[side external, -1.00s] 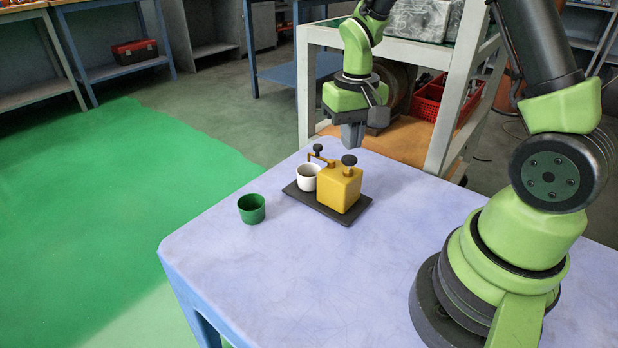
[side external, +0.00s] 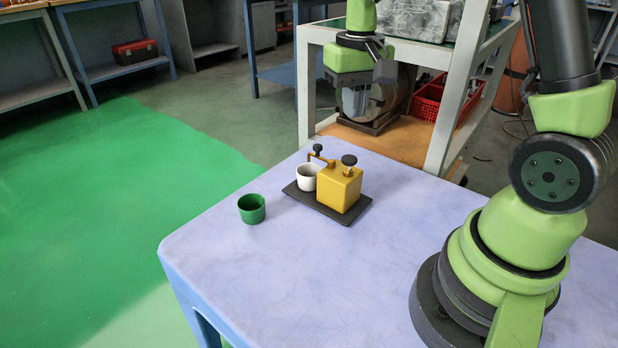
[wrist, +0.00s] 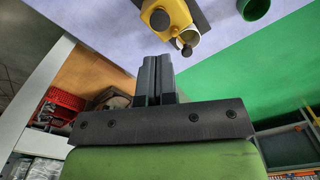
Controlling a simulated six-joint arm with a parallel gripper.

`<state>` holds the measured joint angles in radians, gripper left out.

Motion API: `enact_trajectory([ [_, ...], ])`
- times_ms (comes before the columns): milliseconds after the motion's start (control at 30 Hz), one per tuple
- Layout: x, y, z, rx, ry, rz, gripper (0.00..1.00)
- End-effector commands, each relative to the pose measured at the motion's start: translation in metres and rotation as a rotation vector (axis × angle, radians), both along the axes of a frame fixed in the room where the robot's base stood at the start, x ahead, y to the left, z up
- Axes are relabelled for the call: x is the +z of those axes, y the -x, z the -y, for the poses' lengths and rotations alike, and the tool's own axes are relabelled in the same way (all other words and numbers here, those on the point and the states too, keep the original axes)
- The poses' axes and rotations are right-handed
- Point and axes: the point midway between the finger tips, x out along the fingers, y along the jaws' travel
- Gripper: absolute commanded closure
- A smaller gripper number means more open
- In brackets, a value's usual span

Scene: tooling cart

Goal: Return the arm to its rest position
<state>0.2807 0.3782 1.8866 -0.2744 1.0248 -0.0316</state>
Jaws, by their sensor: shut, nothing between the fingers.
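My gripper (wrist: 155,80) shows in the wrist view with its two dark fingers together and nothing between them. In the side external view the green wrist (side external: 347,62) is raised well above the table's far edge, in front of the shelf cart; the fingers are hard to make out there. On the table (side external: 290,280) a yellow machine (side external: 340,187) stands on a dark base plate (side external: 330,208), with a white cup (side external: 307,180) beside its block under the yellow arm. A green cup (side external: 251,210) stands upright on the table to the left of the plate, apart from it.
A white-framed cart (side external: 450,110) with a red basket (side external: 432,98) and a round-faced device (side external: 365,102) stands behind the table. A workbench with a red toolbox (side external: 135,52) is at the back left. The table's front left is clear.

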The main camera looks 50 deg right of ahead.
Motion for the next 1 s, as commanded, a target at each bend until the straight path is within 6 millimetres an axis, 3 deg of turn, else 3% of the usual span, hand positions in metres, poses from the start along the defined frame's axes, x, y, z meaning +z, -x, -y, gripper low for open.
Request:
enact_trajectory([
  [200, 0.003, 0.001, -0.002, 0.002, 0.001, 0.009, 1.00],
  [367, 0.030, 0.011, -0.019, 0.022, 0.000, 0.094, 1.00],
  [500, 0.065, 0.036, -0.046, 0.055, -0.013, 0.229, 1.00],
  [700, 0.098, 0.082, -0.080, 0.107, -0.052, 0.430, 1.00],
  [1000, 0.108, 0.129, -0.105, 0.158, -0.114, 0.620, 1.00],
])
